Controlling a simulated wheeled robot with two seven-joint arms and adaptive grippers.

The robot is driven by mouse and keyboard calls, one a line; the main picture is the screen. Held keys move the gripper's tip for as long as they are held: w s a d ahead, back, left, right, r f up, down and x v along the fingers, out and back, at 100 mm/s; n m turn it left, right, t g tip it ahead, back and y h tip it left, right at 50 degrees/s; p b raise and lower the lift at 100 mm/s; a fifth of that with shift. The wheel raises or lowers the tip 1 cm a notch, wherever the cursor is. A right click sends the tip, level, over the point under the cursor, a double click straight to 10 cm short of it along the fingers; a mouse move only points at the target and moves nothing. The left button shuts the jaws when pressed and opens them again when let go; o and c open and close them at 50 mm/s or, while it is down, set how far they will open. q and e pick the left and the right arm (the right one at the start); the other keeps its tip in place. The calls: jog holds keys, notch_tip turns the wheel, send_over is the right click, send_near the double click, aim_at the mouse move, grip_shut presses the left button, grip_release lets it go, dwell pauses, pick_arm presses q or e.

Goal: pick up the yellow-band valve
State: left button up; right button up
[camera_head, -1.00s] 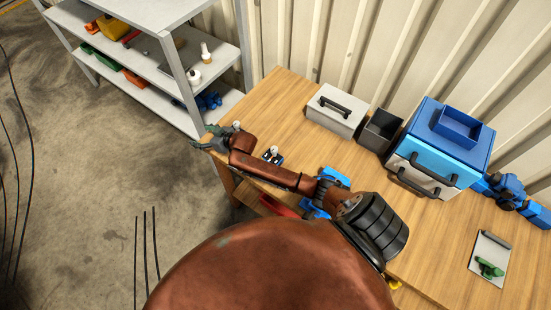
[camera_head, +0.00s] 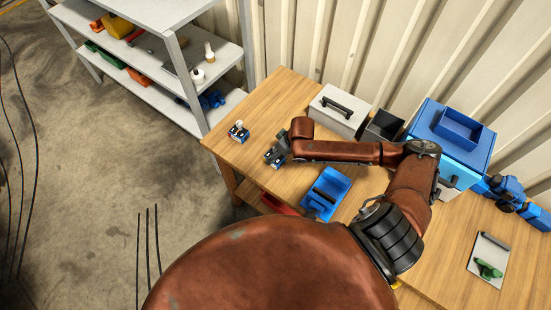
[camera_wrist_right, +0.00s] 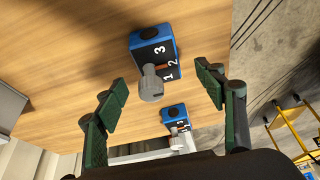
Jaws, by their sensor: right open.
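No yellow band can be made out on anything in view. Two small blue blocks with dark numbered faces and grey knobs stand on the wooden table. The nearer block (camera_wrist_right: 150,50) lies between and beyond my right gripper's fingertips in the right wrist view, with its knob toward me. My right gripper (camera_wrist_right: 161,94) is open and empty. In the head view my right gripper (camera_head: 276,154) is at this block, which it partly covers. The other block (camera_head: 238,132) stands to its left near the table corner; it also shows in the right wrist view (camera_wrist_right: 174,117). My left gripper is out of view.
A blue open holder (camera_head: 328,190) sits on the table right of the gripper. Behind stand a grey case (camera_head: 333,112), a dark open box (camera_head: 383,128) and a blue toolbox (camera_head: 455,140). The table's left end (camera_head: 215,145) is close.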

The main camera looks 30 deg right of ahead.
jog(key=x, duration=0.5)
jog(key=shift+d+f, duration=0.1)
jog(key=shift+f, duration=0.3)
jog(key=shift+c, duration=0.5)
jog(key=c, duration=1.4)
jog(key=shift+c, duration=0.7)
jog(key=shift+r, duration=0.1)
